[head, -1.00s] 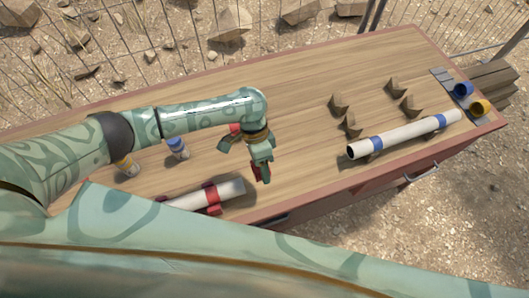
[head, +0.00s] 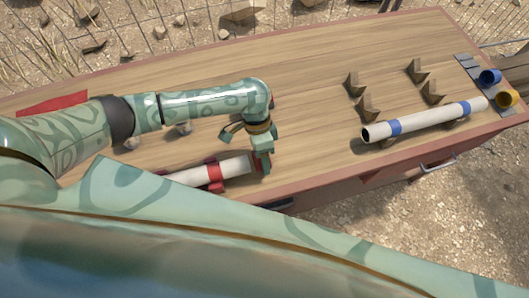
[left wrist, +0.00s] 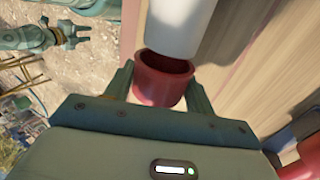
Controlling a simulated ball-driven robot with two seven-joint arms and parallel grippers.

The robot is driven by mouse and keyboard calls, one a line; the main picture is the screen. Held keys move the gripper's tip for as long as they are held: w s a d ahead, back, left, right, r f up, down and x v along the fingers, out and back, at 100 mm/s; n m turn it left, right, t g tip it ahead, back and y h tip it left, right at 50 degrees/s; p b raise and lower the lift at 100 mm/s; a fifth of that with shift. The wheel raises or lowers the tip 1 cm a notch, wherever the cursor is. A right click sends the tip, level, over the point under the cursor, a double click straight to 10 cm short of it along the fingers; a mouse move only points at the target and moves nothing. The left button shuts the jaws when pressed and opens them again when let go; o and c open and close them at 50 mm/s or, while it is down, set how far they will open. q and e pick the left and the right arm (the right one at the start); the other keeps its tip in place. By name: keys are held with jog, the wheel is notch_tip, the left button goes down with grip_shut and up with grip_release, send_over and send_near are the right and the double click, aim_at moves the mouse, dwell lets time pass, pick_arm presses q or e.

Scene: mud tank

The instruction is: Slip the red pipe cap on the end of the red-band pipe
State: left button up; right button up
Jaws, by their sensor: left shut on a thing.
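The red-band pipe (head: 188,177) is white and lies near the table's front edge. Its red band (head: 215,173) sits near its right end. My left gripper (head: 262,163) is at that end, shut on the red pipe cap. The left wrist view shows the cap (left wrist: 160,84) between the fingers, its mouth facing the white pipe end (left wrist: 182,28). The pipe end is right at the far rim of the mouth. The mouth still shows, and I cannot tell whether they touch. My right gripper (left wrist: 80,34) shows in the left wrist view, empty, fingers apart, over the ground.
A blue-band pipe (head: 430,119) lies on supports at the right. Several wooden supports (head: 353,84) stand behind it. A blue cap (head: 490,77) and a yellow cap (head: 507,98) are at the right edge. A red patch (head: 52,103) lies at the left. The table's middle is clear.

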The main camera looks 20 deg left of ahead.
pick_arm(q)
jog(key=shift+r, duration=0.1)
dwell(0.5)
jog(key=shift+p, duration=0.45)
dwell(0.4)
jog(key=shift+p, duration=0.4)
jog(key=shift+s+a, duration=0.1)
jog(key=shift+a, duration=0.05)
jog(key=shift+s+a+p, duration=0.3)
jog(key=shift+a+p, duration=0.15)
jog(key=shift+s+a, duration=0.15)
jog(key=shift+a, duration=0.05)
jog(key=shift+s+a+p, duration=0.35)
jog(key=shift+a+p, duration=0.15)
jog(key=shift+p, duration=0.05)
jog(key=shift+s+a, duration=0.1)
jog(key=shift+a, duration=0.1)
